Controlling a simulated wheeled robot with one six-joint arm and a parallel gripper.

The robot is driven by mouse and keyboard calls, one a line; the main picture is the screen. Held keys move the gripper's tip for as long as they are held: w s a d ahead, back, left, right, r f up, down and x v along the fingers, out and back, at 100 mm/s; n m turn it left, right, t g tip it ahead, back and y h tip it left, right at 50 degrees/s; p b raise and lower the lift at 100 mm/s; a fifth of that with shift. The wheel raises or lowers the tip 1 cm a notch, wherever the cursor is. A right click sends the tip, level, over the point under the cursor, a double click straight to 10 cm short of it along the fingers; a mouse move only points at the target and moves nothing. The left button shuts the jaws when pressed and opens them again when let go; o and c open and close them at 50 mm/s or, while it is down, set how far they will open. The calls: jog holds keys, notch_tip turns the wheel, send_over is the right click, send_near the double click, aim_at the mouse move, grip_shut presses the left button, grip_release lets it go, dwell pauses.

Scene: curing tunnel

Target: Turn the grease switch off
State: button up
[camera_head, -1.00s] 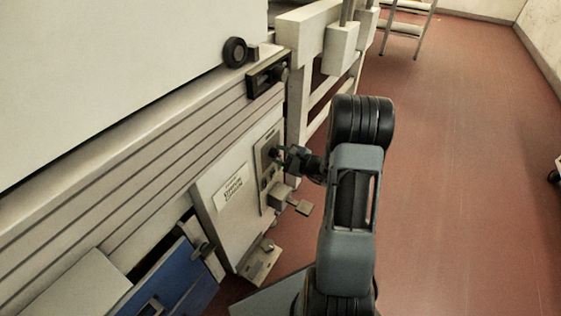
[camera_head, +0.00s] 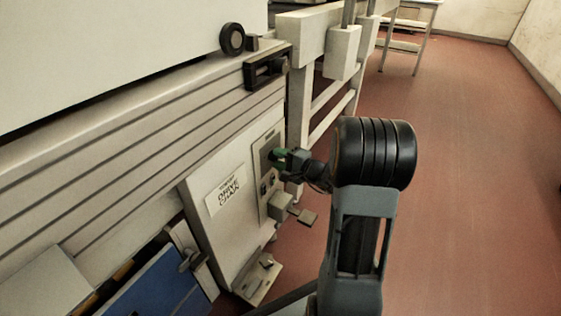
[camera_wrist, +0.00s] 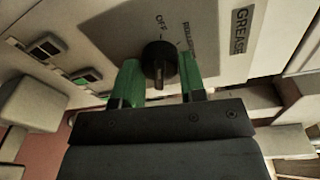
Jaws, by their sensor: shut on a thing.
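The grease switch is a round black knob (camera_wrist: 160,60) on a grey plate. I cannot tell for sure which mark the knob points to. In the head view my gripper (camera_head: 281,157) is at the upper part of the control plate (camera_head: 265,143), and the knob is hidden there.
A DRIVE CHAIN label (camera_head: 226,190) is left of the plate. A box with a pedal-like tab (camera_head: 303,216) juts out below. Red floor to the right is clear.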

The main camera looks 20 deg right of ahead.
dwell(0.5)
jog(key=o, duration=0.9)
jog(key=shift+o, duration=0.2)
jog(key=p+v, duration=0.3)
jog(key=v, duration=1)
jog(key=shift+s+d+p, duration=0.25)
jog(key=shift+s+p, duration=0.1)
jog(key=shift+p, duration=0.05)
jog(key=shift+r, duration=0.1)
